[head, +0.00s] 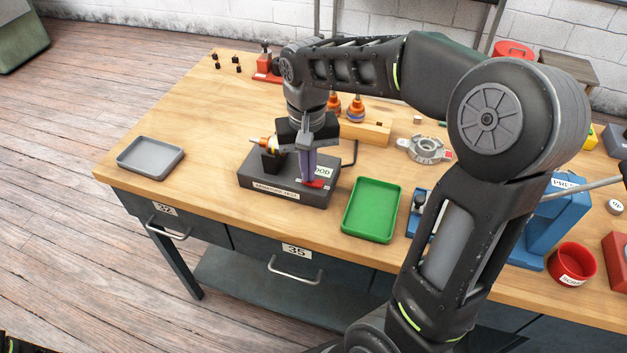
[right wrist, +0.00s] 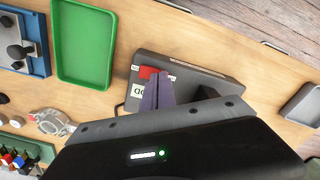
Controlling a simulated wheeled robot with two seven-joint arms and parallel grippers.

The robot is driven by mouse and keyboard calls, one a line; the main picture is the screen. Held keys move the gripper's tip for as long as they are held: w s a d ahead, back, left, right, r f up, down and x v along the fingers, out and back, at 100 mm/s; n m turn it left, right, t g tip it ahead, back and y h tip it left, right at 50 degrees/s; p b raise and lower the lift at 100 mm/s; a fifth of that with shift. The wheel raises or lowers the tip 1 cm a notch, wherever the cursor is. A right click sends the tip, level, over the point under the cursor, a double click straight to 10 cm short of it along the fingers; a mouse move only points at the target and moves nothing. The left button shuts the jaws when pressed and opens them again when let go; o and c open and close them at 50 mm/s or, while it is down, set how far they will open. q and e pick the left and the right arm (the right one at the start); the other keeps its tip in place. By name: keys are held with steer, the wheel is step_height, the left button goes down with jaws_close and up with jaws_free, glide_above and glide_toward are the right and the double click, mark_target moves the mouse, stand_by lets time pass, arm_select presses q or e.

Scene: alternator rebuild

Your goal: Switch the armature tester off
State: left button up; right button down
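The armature tester (head: 262,186) is a dark grey box near the table's front edge, left of the green tray. It also shows in the right wrist view (right wrist: 205,66). A red switch (head: 316,184) sits on its top, beside a white label partly hidden by my fingers. The red switch shows in the right wrist view (right wrist: 148,72) just beyond the fingertips. An armature with a copper-orange part (head: 268,142) rests on the tester's holder. My right gripper (head: 309,180) points down with its purple fingers together and empty, tips at the switch; contact is unclear. My left gripper is out of view.
A green tray (head: 371,208) lies right of the tester, and a grey tray (head: 151,157) lies to the left. A wooden block with copper-coloured parts (head: 371,130) and a metal housing (head: 425,149) stand behind. Bare table lies between the grey tray and the tester.

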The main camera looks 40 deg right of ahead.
steer(key=shift+f, duration=0.1)
step_height(320, 180, up, 7)
steer(key=p, duration=0.5)
steer(key=shift+p, duration=0.3)
stand_by(0.5)
